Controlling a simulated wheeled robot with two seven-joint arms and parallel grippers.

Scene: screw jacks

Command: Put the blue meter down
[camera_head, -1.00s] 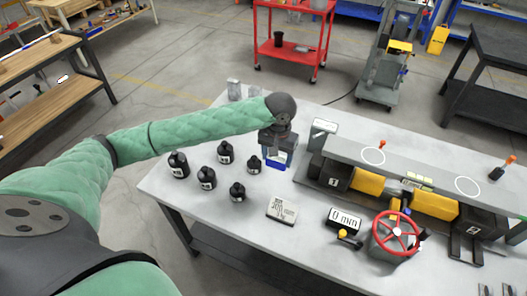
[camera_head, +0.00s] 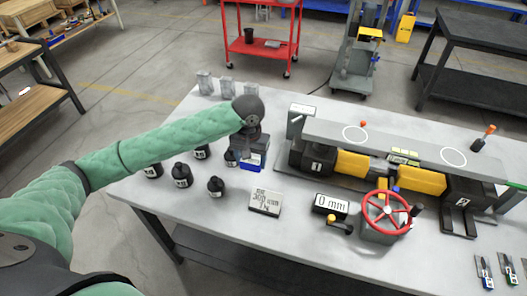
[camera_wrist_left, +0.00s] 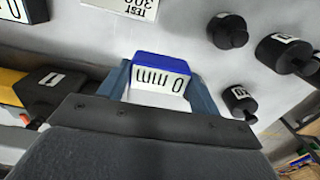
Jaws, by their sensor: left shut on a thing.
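The blue meter (camera_head: 252,160) is at the end of my left arm in the head view, over the back left part of the table. In the left wrist view the blue meter (camera_wrist_left: 161,72) has a blue top and a white face reading "0 mm". My left gripper (camera_head: 251,143) is shut on it, with a finger on each side in the left wrist view (camera_wrist_left: 165,85). I cannot tell whether the meter touches the table. My right gripper does not show.
A "TEST 300" plate (camera_head: 265,202), a "0 mm" display (camera_head: 331,205), a red handwheel (camera_head: 387,212) and the jack rig (camera_head: 352,165) are to the right. Clear grey blocks (camera_head: 227,88) stand at the back edge.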

